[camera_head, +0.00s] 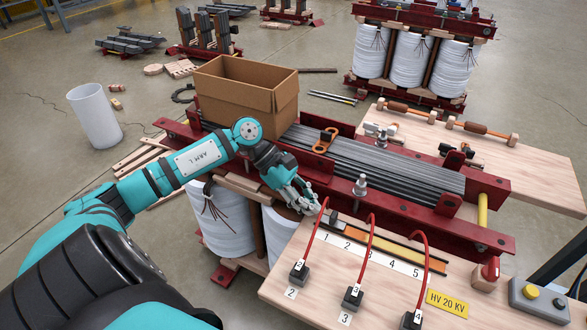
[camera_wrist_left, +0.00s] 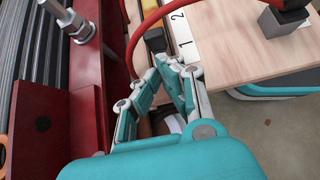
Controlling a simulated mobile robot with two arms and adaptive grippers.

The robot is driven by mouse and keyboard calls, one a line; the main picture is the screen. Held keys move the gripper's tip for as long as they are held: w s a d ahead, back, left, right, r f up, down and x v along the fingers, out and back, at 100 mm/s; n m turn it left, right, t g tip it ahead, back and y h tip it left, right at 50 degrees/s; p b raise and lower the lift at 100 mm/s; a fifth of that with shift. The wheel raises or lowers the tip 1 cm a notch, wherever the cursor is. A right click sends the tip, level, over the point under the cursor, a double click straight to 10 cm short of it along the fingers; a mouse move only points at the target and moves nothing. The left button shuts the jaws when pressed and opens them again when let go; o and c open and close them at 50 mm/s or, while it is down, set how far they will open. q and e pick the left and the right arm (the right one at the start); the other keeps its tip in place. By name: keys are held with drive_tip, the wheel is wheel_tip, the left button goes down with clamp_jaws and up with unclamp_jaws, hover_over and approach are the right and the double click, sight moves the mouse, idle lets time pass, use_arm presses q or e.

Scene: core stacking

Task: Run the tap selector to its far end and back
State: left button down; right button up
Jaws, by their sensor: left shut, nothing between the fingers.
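The tap selector is a long slide rail (camera_head: 395,246) beside a white scale strip (camera_head: 371,251) numbered 1 to 5, on the pale wooden board. A small dark block (camera_head: 333,217) sits on the rail at the 1 end; this block also shows in the left wrist view (camera_wrist_left: 155,40). My left gripper (camera_head: 308,200) is shut and empty at the 1 end of the rail. In the left wrist view its fingertips (camera_wrist_left: 178,68) are close to the block and the numeral 1; I cannot tell whether they touch. My right gripper is not in view.
Red cables (camera_head: 370,245) arch over the rail to terminal blocks numbered 2, 3 and 4. A bolt post (camera_head: 360,186) rises from the core behind. A cardboard box (camera_head: 245,95) stands behind my left arm.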

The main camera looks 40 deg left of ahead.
use_arm(q)
drive_tip(key=shift+w+d, duration=0.2)
drive_tip(key=shift+d, duration=0.65)
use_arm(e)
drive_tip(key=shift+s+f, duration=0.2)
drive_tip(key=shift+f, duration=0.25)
use_arm(q)
drive_tip(key=shift+d, duration=0.2)
drive_tip(key=d, duration=0.2)
drive_tip(key=w+d, duration=0.1)
drive_tip(key=d, duration=0.1)
drive_tip(key=d+b, duration=0.1)
drive_tip(key=d, duration=0.1)
drive_tip(key=shift+w+d, duration=0.2)
drive_tip(key=shift+w, duration=0.1)
drive_tip(key=w+d, duration=0.1)
drive_tip(key=d, duration=0.3)
drive_tip(key=w+d, duration=0.1)
drive_tip(key=d, duration=0.3)
drive_tip(key=w+d, duration=0.1)
drive_tip(key=d, duration=0.4)
drive_tip(key=shift+w+b, duration=0.1)
drive_tip(key=shift+b, duration=0.3)
drive_tip(key=shift+d, duration=0.15)
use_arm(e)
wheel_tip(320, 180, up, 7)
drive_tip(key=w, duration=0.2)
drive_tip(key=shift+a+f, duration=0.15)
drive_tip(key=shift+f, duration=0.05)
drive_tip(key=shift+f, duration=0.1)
